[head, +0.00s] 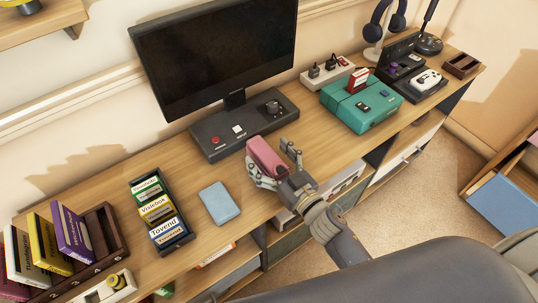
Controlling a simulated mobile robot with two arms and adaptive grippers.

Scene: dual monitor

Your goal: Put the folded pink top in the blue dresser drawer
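The folded pink top (264,157) is by the desk's front edge, in front of the monitor base. My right gripper (275,161) is at it, with one finger along its left side and the other to its right. A small gap seems to show between the pink top and the right finger, so the gripper looks open around it. Whether the top rests on the desk is hard to tell. A blue drawer front (507,203) shows in a wooden unit at the right edge; it looks shut. My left gripper is out of view.
A folded light blue item (219,202) lies on the desk (107,176) to the left. A monitor (216,52), dark control box (243,126) and teal console (361,105) stand behind and right. Books fill the left end. Carpet (405,202) is clear between desk and unit.

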